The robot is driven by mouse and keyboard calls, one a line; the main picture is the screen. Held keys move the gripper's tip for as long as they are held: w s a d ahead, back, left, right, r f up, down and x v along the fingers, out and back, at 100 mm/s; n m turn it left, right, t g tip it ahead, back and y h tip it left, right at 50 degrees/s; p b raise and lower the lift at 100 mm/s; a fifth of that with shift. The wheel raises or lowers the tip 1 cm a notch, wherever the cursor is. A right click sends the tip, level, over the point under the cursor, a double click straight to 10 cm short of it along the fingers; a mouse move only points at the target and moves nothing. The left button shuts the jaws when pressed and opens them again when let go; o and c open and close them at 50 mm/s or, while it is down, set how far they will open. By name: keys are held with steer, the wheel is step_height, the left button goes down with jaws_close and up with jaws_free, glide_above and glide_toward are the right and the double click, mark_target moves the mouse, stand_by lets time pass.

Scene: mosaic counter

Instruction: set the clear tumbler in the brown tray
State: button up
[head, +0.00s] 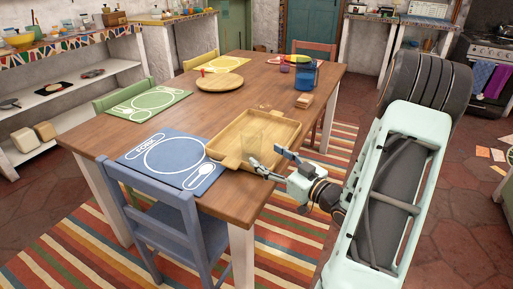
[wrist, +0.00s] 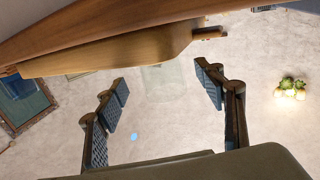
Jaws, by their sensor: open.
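The brown tray (head: 284,121) lies on the wooden table near its right front side. The clear tumbler (head: 252,146) is faint and appears upright inside the tray, near its front end. In the wrist view, which looks upside down, the tumbler (wrist: 165,82) shows pale beyond the fingertips, its base hidden at the tray's wall (wrist: 120,52). My gripper (head: 267,160) is open at the tray's front edge, just short of the tumbler. In the wrist view, the fingers of my gripper (wrist: 161,82) are spread apart to either side of the tumbler, with no clear contact.
A blue placemat (head: 172,158) lies left of the tray, with a blue chair (head: 170,215) before it.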

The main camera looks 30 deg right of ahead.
steer(key=v, duration=0.3)
steer(key=shift+s, duration=0.4)
